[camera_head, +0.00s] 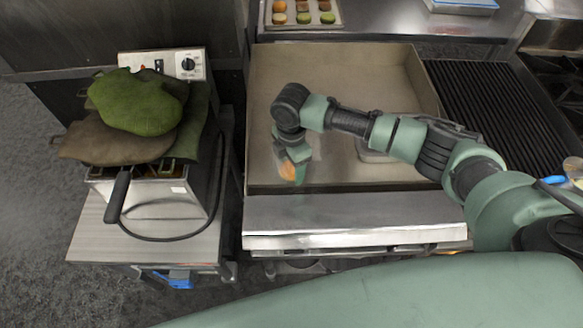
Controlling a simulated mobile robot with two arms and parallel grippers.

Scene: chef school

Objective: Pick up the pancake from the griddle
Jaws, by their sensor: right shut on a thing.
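My right arm reaches in from the right over the griddle (390,72), a wide flat pan with raised walls. My right gripper (297,178) points down near the front left part of the griddle. It is shut on a small orange-brown piece, the pancake (288,171), which shows at the fingers' left side. The gripper hides part of the pancake, and I cannot tell whether it touches the surface. My left gripper is out of view.
A fryer (150,195) with green and brown cloths (138,103) and a black handle stands on a side table at the left. A ribbed grill (500,105) lies to the right. A tray of small pastries (335,20) is at the back. The griddle's back left is clear.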

